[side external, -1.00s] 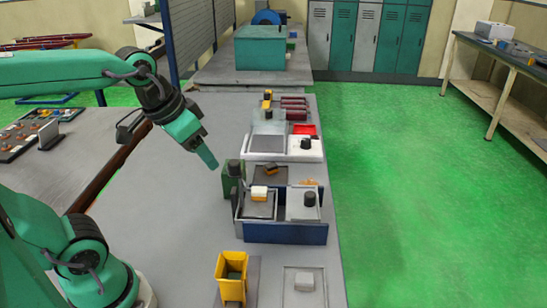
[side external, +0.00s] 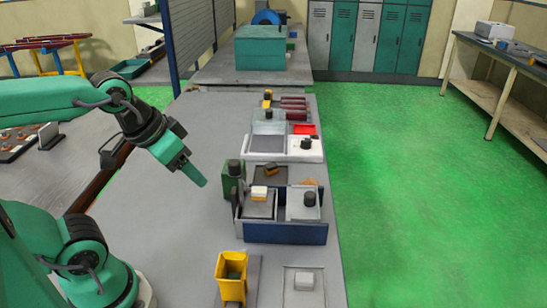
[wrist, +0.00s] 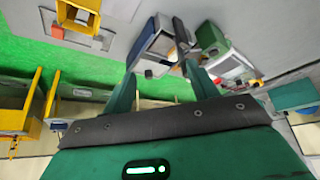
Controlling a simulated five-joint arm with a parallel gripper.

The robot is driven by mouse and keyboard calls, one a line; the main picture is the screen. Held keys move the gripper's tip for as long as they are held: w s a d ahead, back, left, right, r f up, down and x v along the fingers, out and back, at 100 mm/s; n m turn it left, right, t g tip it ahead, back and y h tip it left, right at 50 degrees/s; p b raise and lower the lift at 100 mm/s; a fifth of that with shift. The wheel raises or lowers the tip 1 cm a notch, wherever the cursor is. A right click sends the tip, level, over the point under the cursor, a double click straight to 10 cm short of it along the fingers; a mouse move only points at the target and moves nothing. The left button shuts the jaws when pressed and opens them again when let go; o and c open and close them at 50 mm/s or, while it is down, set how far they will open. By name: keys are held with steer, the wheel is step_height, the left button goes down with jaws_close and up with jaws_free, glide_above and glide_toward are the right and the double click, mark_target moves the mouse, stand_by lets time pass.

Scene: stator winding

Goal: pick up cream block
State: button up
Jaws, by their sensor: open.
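A second pale, greyer block (side external: 304,280) rests on a flat grey plate at the front right. My gripper (side external: 198,178) is above the bench, left of the tray and clear of both blocks. In the wrist view my gripper (wrist: 162,82) has its two fingers spread apart with nothing between them. The cream block cannot be made out clearly in the wrist view.
A green box (side external: 233,185) with a dark knob stands at the tray's left edge. A yellow bin (side external: 231,277) stands in front of the tray. Behind it is a white tray (side external: 285,148) with a red patch. The bench left of the trays is clear.

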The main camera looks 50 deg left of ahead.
steer(key=shift+w, duration=0.1)
steer(key=shift+c, duration=0.2)
steer(key=m+g, duration=0.5)
steer(key=m, duration=0.4)
glide_above(261, 189)
steer(key=f, duration=0.8)
steer(key=shift+s+d+f, duration=0.1)
steer(key=shift+s+f, duration=0.15)
steer(key=shift+s, duration=0.05)
steer(key=shift+w+f+g, duration=0.25)
steer(key=shift+f+g, duration=0.05)
steer(key=shift+f, duration=0.05)
steer(key=shift+f, duration=3.9)
